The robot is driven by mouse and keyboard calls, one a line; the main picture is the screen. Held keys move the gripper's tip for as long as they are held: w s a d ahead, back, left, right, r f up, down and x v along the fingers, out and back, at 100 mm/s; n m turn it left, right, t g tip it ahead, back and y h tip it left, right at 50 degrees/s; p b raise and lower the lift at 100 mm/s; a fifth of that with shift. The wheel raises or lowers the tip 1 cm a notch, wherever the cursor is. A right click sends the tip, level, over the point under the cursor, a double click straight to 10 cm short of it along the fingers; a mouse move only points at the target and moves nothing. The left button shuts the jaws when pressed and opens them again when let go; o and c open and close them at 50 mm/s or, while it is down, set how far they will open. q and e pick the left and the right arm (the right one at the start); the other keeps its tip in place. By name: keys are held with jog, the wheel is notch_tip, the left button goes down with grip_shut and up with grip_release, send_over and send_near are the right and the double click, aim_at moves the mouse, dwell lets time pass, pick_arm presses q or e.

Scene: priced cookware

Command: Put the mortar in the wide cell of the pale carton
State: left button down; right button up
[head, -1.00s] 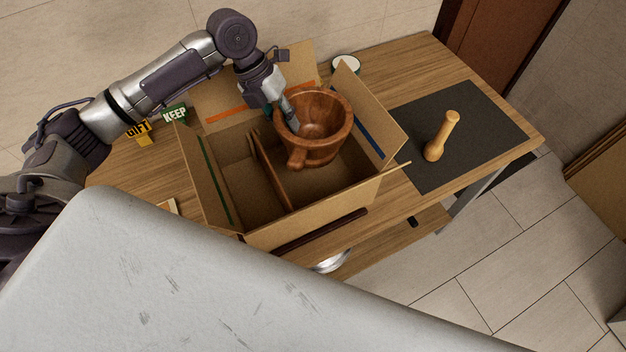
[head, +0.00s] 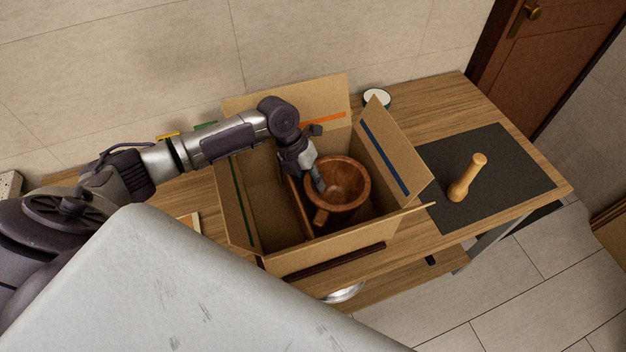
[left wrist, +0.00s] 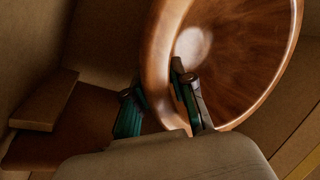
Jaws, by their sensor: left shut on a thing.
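The wooden mortar (head: 350,185), a reddish-brown bowl with a stub handle, is inside the right, wider cell of the pale carton (head: 325,258). Its rim shows among the raised flaps; its base is hidden, so I cannot tell whether it touches the carton floor. A divider (head: 300,212) separates this cell from the narrower left one, which looks empty. In the left wrist view the fingers (left wrist: 161,100) pinch the wall of the mortar (left wrist: 245,60). My right gripper is not in view.
The carton's flaps stand up, with orange, blue (head: 385,158) and green stripes. A wooden pestle (head: 467,178) stands on a dark mat (head: 510,165) to the right. A white-topped round item (head: 377,97) is behind the carton. A metal item (head: 343,293) is underneath, on the lower shelf.

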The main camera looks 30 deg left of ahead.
pick_arm(q)
jog(key=c, duration=1)
grip_release()
jog(key=shift+b+v, duration=1.1)
jog(key=shift+v, duration=4.95)
